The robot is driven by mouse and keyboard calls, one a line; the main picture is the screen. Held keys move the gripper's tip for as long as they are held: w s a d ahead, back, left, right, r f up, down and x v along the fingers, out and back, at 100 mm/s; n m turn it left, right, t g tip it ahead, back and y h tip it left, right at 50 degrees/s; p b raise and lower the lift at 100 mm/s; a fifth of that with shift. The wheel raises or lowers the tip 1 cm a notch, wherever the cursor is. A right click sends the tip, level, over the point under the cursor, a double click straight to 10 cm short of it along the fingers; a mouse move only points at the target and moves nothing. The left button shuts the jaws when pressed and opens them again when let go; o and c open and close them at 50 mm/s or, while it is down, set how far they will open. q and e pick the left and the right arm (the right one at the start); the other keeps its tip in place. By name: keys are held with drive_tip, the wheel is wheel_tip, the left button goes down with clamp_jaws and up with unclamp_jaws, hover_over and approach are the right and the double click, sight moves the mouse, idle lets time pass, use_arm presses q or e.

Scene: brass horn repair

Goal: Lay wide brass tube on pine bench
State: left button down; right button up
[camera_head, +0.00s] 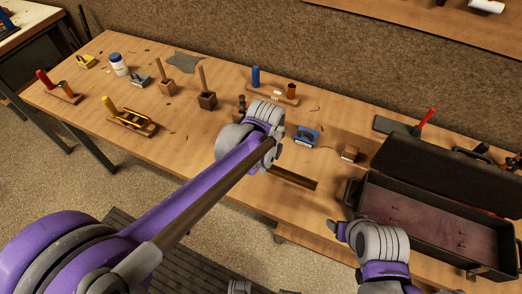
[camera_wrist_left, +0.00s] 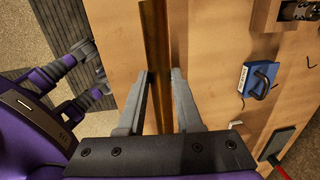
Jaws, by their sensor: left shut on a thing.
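The wide brass tube (camera_wrist_left: 155,45) runs between the two fingers of my left gripper (camera_wrist_left: 160,75) in the left wrist view. The gripper is shut on it. The tube lies roughly along the front edge of the pine bench (camera_wrist_left: 215,35), with a dark shadow close beside it. I cannot tell whether it touches the wood. In the head view part of the tube (camera_head: 293,179) shows over the bench (camera_head: 185,125); my left arm hides the rest, and the left fingertips are hidden too. My right gripper (camera_head: 338,230) is by the bench's front edge, its jaw opening unclear.
An open dark toolbox (camera_head: 430,217) stands at the right. Wooden posts, holders and a yellow-handled tool rack (camera_head: 130,118) occupy the left part.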

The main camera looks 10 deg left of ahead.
sight(265, 179)
use_arm(q)
wheel_tip(265, 179, down, 3)
drive_tip(key=shift+s+r, duration=0.1)
drive_tip(key=shift+r, duration=0.05)
drive_tip(key=shift+f, duration=2.1)
drive_tip(key=shift+b, duration=0.3)
drive_tip(key=c, duration=1)
unclamp_jaws()
drive_tip(key=shift+f, duration=0.2)
drive_tip(key=o, duration=0.4)
drive_tip(key=shift+r, duration=0.1)
